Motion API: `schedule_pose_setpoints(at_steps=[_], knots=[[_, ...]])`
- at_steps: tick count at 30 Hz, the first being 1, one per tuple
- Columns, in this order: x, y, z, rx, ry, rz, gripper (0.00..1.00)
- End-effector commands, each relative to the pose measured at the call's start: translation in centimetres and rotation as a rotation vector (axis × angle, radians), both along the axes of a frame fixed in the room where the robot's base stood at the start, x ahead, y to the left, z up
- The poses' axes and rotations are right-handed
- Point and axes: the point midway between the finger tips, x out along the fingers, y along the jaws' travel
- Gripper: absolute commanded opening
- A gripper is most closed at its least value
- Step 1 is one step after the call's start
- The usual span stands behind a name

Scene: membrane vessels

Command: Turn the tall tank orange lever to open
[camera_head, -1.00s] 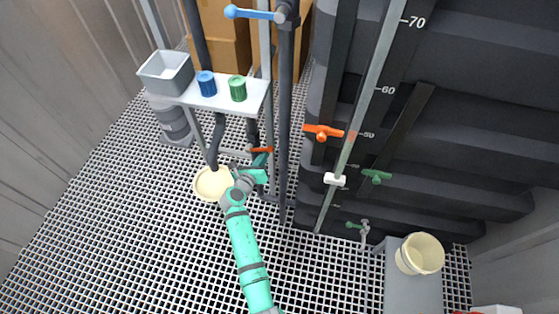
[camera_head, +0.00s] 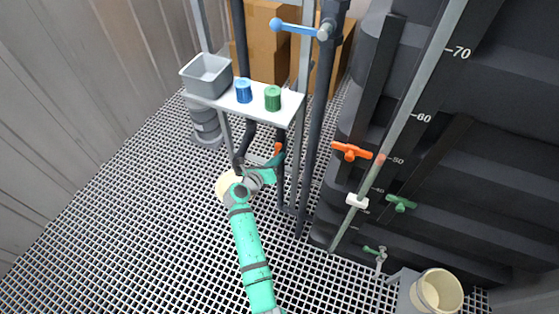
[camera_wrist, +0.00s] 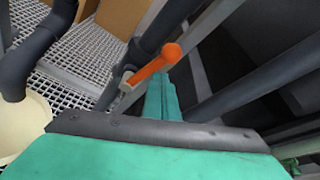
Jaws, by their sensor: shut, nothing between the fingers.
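One orange lever (camera_head: 351,151) is on the dark tank with a scale; it lies almost level, and my gripper is well to its left. Another orange lever (camera_head: 278,150) is on the piping under the white shelf, standing steeply upright in the head view. In the wrist view this piping lever (camera_wrist: 152,65) slants up to the right from its pivot, just beyond the fingers. My teal gripper (camera_head: 275,165) is shut and empty, close beside the piping lever. The fingers (camera_wrist: 162,98) overlap its lower side in the picture; I cannot tell whether they touch it.
Dark pipes stand close around my gripper. A blue lever (camera_head: 293,27) is above. A cream bucket (camera_head: 437,291) stands lower right. Grating floor is free at left.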

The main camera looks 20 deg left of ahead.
Motion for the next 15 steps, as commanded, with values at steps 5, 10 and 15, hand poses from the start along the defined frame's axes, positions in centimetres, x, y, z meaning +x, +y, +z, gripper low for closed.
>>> schedule_pose_setpoints(at_steps=[5,10,15], knots=[[0.0,1.1,0.5,0.001,-0.003,0.003,0.00],[-0.2,2.1,0.7,0.001,-0.002,0.010,0.00],[-0.3,2.6,0.7,0.001,-0.001,0.011,0.00]])
